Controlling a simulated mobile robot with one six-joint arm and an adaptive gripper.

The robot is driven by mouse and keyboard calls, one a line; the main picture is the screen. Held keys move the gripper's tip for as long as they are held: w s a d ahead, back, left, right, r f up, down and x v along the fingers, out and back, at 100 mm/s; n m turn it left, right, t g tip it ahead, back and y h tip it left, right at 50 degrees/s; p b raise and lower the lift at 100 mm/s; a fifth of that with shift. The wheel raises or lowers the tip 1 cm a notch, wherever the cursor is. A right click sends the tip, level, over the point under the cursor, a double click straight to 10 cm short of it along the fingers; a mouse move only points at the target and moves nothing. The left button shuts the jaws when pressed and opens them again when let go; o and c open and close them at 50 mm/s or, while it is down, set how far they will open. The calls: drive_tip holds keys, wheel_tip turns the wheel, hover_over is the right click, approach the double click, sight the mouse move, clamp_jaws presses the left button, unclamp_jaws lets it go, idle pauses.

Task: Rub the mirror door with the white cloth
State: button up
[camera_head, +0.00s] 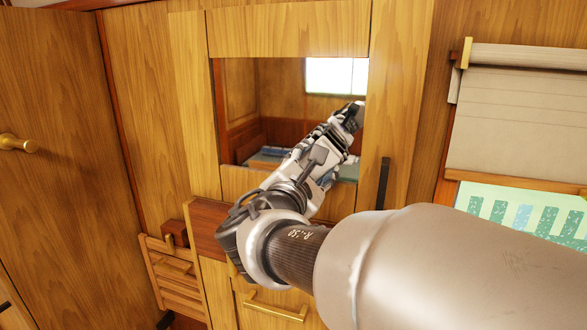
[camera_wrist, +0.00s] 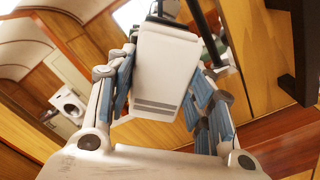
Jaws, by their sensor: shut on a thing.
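The mirror door has a wooden frame around a mirror pane (camera_head: 235,85) and a dark upright handle (camera_head: 383,185) on its right side. The pane reflects the cabin and part of my arm. My gripper (camera_wrist: 163,80) is shut on the folded white cloth (camera_wrist: 160,65), held between blue finger pads in the wrist view. The cloth is a white block with grey stripes near its lower end. In the head view my gripper (camera_head: 318,165) is in front of the pane's lower right. There the cloth cannot be made out, and whether it touches the glass cannot be told.
A wooden door with a brass knob (camera_head: 18,144) stands at the left. A slatted wooden piece (camera_head: 175,275) and a drawer with a brass handle (camera_head: 275,308) are below. A roller blind (camera_head: 520,120) hangs at the right. The door handle (camera_wrist: 303,45) is close at the right in the wrist view.

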sight(330, 166)
drive_tip(key=shift+s+d+b, duration=0.3)
drive_tip(key=shift+d+b, duration=0.25)
drive_tip(key=shift+d, duration=0.3)
drive_tip(key=shift+s+d+b, duration=0.3)
drive_tip(key=shift+d+b, duration=0.2)
drive_tip(key=shift+d, duration=0.35)
drive_tip(key=shift+a, duration=0.2)
drive_tip(key=shift+w+a+p, duration=0.1)
drive_tip(key=shift+w+a, duration=0.5)
drive_tip(key=shift+a, duration=1.05)
drive_tip(key=shift+w+a+p, duration=0.1)
drive_tip(key=shift+w+a, duration=0.55)
drive_tip(key=shift+a, duration=1)
drive_tip(key=shift+w+a+p, duration=0.1)
drive_tip(key=shift+w+a, duration=0.5)
drive_tip(key=shift+a, duration=1.05)
drive_tip(key=b+v, duration=0.1)
drive_tip(key=v, duration=0.5)
drive_tip(key=shift+s+d, duration=0.1)
